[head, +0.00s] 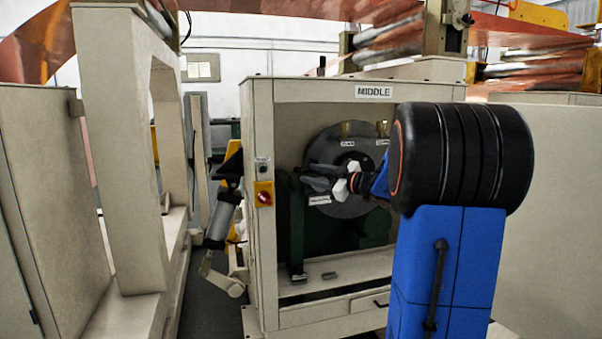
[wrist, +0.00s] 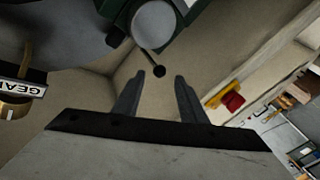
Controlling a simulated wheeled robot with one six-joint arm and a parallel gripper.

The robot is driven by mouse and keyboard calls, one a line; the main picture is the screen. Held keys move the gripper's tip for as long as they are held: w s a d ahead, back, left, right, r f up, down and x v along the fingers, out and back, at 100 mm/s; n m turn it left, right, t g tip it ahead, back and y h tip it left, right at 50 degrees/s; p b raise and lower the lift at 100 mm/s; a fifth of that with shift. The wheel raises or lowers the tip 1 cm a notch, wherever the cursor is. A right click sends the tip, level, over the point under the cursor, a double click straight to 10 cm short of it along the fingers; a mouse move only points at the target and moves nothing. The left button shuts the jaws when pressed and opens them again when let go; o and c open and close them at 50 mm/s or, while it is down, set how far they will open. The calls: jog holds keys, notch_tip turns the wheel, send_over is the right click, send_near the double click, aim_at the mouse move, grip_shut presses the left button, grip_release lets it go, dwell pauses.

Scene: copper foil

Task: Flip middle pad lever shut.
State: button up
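The machine housing labelled MIDDLE (head: 258,120) stands in the centre of the head view. Inside it is a grey round disc (head: 325,150) with small labels, partly covered by my arm. My gripper (head: 308,177) reaches in front of the disc's left side. In the wrist view my gripper (wrist: 157,82) is open, its two dark fingers apart. A thin dark lever with a black ball knob (wrist: 159,71) extends from beside a pale round hub (wrist: 153,24). The knob appears between the fingertips; whether they touch it or stop short is unclear. I cannot make out the lever in the head view.
A red and yellow switch (head: 263,194) is on the housing's left post, also in the wrist view (wrist: 232,101). A brass fitting (wrist: 15,110) beside a GEAR label is at the wrist view's left. Housing walls surround the gripper. A beige frame (head: 125,150) stands left.

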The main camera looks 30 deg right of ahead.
jog(key=v, duration=0.6)
jog(key=shift+s, duration=0.35)
jog(key=s+a+r+m+h, duration=0.2)
jog(key=a+m+h, duration=0.45)
jog(key=h, duration=0.25)
jog(key=s+a+f+m+g+y, duration=0.1)
jog(key=s+a+f+g, duration=0.3)
jog(key=s+a+f, duration=0.3)
jog(key=s+a+f+m+g+y, duration=0.1)
jog(key=s+a+f+g, duration=0.3)
jog(key=s, duration=1)
jog(key=s+a+f+m+g+y, duration=0.1)
jog(key=s+a+f+g, duration=0.3)
jog(key=s+a+f, duration=0.6)
notch_tip(320, 180, down, 4)
jog(key=shift+s+a+r+m, duration=0.1)
jog(key=shift+s+a+m, duration=0.2)
jog(key=shift+m, duration=0.15)
